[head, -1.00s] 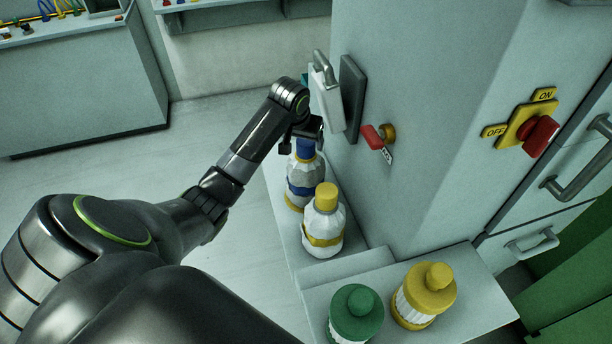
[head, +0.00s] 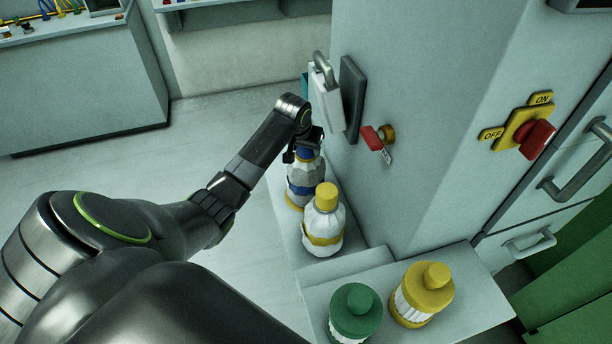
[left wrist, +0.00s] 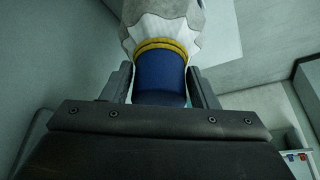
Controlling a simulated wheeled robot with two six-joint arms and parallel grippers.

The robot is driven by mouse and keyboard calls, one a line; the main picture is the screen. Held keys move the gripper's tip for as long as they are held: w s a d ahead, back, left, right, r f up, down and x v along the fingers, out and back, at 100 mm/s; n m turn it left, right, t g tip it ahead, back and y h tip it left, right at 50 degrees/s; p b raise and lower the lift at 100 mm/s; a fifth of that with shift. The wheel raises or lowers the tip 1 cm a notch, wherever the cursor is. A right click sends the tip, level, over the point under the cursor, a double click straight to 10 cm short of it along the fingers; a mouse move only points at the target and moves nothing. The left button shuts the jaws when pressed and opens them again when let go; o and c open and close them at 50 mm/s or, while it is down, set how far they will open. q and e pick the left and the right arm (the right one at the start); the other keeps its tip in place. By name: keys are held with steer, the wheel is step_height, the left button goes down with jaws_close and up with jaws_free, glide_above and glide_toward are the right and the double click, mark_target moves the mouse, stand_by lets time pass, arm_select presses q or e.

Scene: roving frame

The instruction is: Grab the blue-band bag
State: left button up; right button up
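The blue-band bag (head: 304,186) is white with a blue band and a blue cap, and stands upright on a pale ledge (head: 283,222) beside the cabinet column. My left gripper (head: 306,146) is over its top, partly hiding the cap. In the left wrist view the bag's blue cap (left wrist: 160,76), with a yellow ring at its base, sits between the two fingers of my left gripper (left wrist: 161,82). The fingers flank the cap with what look like narrow gaps, so the gripper looks open around it. My right gripper is not in view.
A yellow-band bag (head: 323,222) stands close in front of the blue-band bag. A green-capped container (head: 355,314) and a yellow-capped one (head: 422,294) stand on the nearer ledge. A padlock (head: 326,92) and a red key tag (head: 373,138) are on the column beside the gripper.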

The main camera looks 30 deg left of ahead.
arm_select(q)
steer(key=shift+w, duration=0.1)
jaws_close()
steer(key=shift+a+r, duration=0.1)
steer(key=shift+r, duration=0.05)
